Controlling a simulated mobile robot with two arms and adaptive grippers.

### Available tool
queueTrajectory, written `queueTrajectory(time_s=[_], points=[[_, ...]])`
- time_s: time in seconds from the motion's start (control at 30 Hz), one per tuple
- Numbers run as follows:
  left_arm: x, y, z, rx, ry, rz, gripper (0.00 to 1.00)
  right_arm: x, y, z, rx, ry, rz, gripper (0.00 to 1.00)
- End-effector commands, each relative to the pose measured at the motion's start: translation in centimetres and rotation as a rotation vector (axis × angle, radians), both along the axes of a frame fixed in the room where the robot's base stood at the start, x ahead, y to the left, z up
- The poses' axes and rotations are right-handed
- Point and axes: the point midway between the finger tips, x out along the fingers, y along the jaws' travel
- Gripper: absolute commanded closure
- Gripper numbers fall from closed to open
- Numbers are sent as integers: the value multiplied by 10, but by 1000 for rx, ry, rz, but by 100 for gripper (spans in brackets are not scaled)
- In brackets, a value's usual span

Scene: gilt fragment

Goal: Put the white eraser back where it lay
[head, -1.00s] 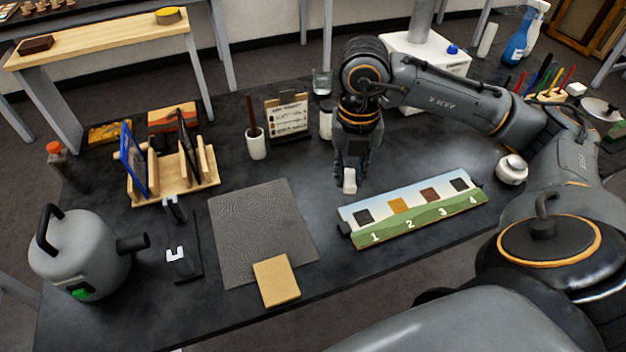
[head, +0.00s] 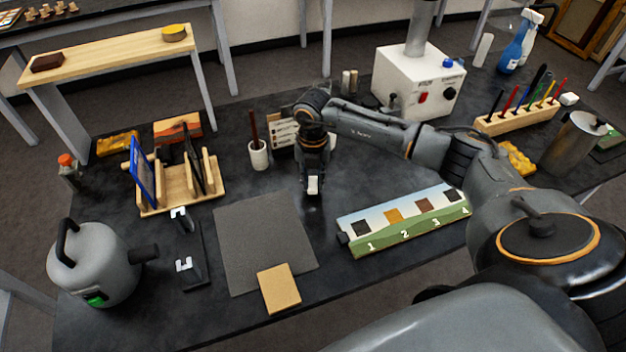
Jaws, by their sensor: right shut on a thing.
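My right gripper (head: 312,176) is shut on a small white eraser (head: 313,186), whose end shows below the fingertips. It points down over the dark table (head: 362,184), just behind the right corner of the grey mat (head: 262,240) and left of the numbered strip (head: 405,220). Whether the eraser touches the table I cannot tell. Another small white block (head: 569,98) lies by the pen rack at the far right. My left gripper is not in view.
A card stand (head: 284,134), partly hidden by my right arm, and a white cup (head: 258,155) stand behind left. A wooden rack (head: 180,196) is left, a tan block (head: 279,288) on the mat's front edge. A pen rack (head: 518,119) and metal container (head: 572,142) are right.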

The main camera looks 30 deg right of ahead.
Motion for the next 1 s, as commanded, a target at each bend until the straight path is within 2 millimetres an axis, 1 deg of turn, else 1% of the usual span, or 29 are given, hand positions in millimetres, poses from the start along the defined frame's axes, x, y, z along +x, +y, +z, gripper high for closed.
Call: queueTrajectory(time_s=[0.03, 0.1, 0.2, 0.4, 0.53, 0.57, 0.6, 0.63, 0.67, 0.9, 1.0], points=[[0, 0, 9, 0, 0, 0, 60, -1, 0, -3, -1, 4, -2, 100], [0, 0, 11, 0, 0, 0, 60, -1, 0, -11, 0, 3, -2, 100], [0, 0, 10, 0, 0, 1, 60, 0, 0, -16, 0, 0, -1, 100], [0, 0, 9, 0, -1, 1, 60, 0, 0, -16, -1, -1, -1, 100], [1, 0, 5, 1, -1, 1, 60, 0, 0, -21, 0, 0, -1, 100], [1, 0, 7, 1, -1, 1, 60, 0, 0, -19, -1, -1, -1, 72], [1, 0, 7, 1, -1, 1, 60, 0, 0, -19, -1, -1, -1, 64], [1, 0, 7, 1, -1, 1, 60, 0, 0, -19, 0, 0, -1, 58], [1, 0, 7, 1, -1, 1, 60, 0, 0, -19, 0, 0, -1, 56], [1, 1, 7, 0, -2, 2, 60, 0, 0, -19, 0, 0, -1, 56], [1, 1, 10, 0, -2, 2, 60, 0, 0, -15, -1, -1, -1, 56]])
